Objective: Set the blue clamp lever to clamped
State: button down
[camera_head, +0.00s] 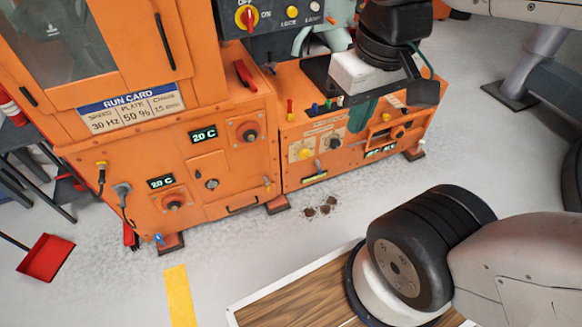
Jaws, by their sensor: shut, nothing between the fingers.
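A small blue-tipped lever (314,107) stands in a row of coloured levers on top of the low right-hand orange unit (290,80). It looks upright; its clamp marking cannot be read. Another small blue knob (158,239) sits low by the left foot of the machine, and I cannot tell which one is the clamp lever. My gripper (361,118) hangs over the right-hand unit, to the right of the blue-tipped lever. Its dark teal fingers look shut and empty, partly hidden by my wrist. It looks apart from the lever.
A red lever (290,110) and a green one (327,104) flank the blue-tipped lever closely. The panel below carries a yellow knob (304,153). A wooden board (290,306) lies at the lower middle, and a red dustpan (47,258) at left. Grey floor in front is mostly clear.

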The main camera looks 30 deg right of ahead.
aim_at(316, 162)
jog(key=u, duration=0.3)
jog(key=i, duration=0.65)
jog(key=z, duration=0.45)
jog(key=i, duration=0.8)
jog(key=z, duration=0.65)
